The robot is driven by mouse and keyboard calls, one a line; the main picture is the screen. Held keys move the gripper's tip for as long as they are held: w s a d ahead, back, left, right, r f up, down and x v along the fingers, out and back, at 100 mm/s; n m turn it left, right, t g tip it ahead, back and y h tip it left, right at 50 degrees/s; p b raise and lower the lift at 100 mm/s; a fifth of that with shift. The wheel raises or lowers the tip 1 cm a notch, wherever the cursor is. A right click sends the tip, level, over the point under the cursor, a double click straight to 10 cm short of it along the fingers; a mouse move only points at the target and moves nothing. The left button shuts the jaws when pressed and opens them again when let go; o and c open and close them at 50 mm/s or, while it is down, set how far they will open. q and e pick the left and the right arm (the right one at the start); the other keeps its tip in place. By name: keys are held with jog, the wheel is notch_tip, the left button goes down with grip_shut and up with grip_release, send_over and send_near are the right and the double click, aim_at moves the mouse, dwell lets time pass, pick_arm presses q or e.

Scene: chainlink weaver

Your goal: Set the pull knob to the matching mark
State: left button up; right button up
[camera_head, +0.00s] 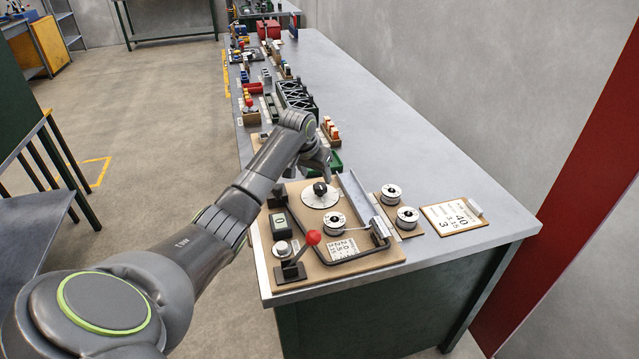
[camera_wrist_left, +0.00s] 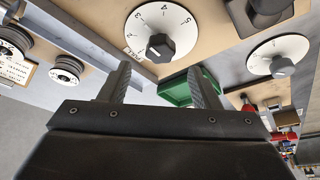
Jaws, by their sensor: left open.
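A black knob (camera_head: 320,188) sits in the middle of a white numbered dial (camera_head: 312,198) on the tan board. In the left wrist view, the knob (camera_wrist_left: 160,47) is just beyond the fingertips, and the dial (camera_wrist_left: 178,22) shows numbers along its rim. I cannot read where the knob points. My left gripper (camera_head: 320,170) is above and beside this dial; in the left wrist view its fingers (camera_wrist_left: 159,78) are apart, with nothing between them. A white card (camera_head: 454,216) at the right reads 40, 3.15 and 3. My right gripper is not in view.
Another dial with a dark knob (camera_wrist_left: 282,66) shows at the right of the left wrist view. A red-balled lever (camera_head: 313,237), a small display (camera_head: 279,221) and white spools (camera_head: 391,194) stand nearby. A green tray (camera_head: 335,162) lies beyond.

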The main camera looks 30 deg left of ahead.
aim_at(319, 186)
pick_arm(q)
jog(key=x, duration=0.2)
jog(key=shift+f, duration=0.4)
jog(key=shift+x, duration=1.05)
jog(key=shift+w+f, duration=0.35)
jog(key=shift+f, duration=0.25)
jog(key=c, duration=1)
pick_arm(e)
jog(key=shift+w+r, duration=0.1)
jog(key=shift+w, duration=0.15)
